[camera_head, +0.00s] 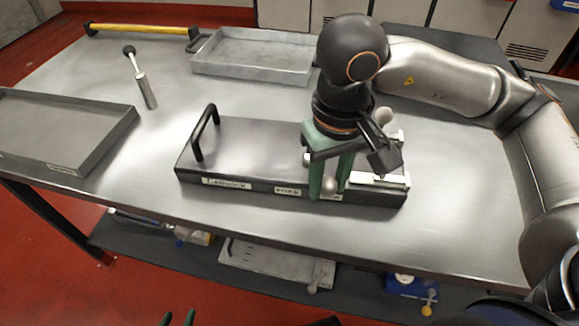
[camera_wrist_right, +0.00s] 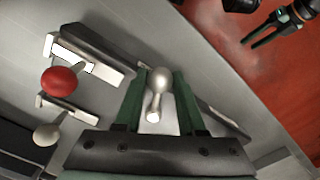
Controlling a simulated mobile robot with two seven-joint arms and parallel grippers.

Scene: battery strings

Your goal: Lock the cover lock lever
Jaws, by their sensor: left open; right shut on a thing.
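A dark rectangular cover box (camera_head: 250,145) with a black handle (camera_head: 205,130) and white labels lies on the steel table. A lever with a silver ball knob (camera_head: 329,187) is at its front edge, right of centre. My right gripper (camera_head: 329,180) points down with its green fingers shut on this lever. The right wrist view shows the silver knob (camera_wrist_right: 160,80) and its stem between the green fingers (camera_wrist_right: 158,100). The base of the lever is hidden by the gripper. My left gripper (camera_head: 178,318) is open and empty at the bottom edge, in front of the table.
A red knob (camera_wrist_right: 58,81) and another grey ball knob (camera_wrist_right: 46,134) sit close to my right gripper. Grey trays (camera_head: 255,55) (camera_head: 60,130), a ball-ended tool (camera_head: 145,88) and a yellow bar (camera_head: 140,29) are on the table.

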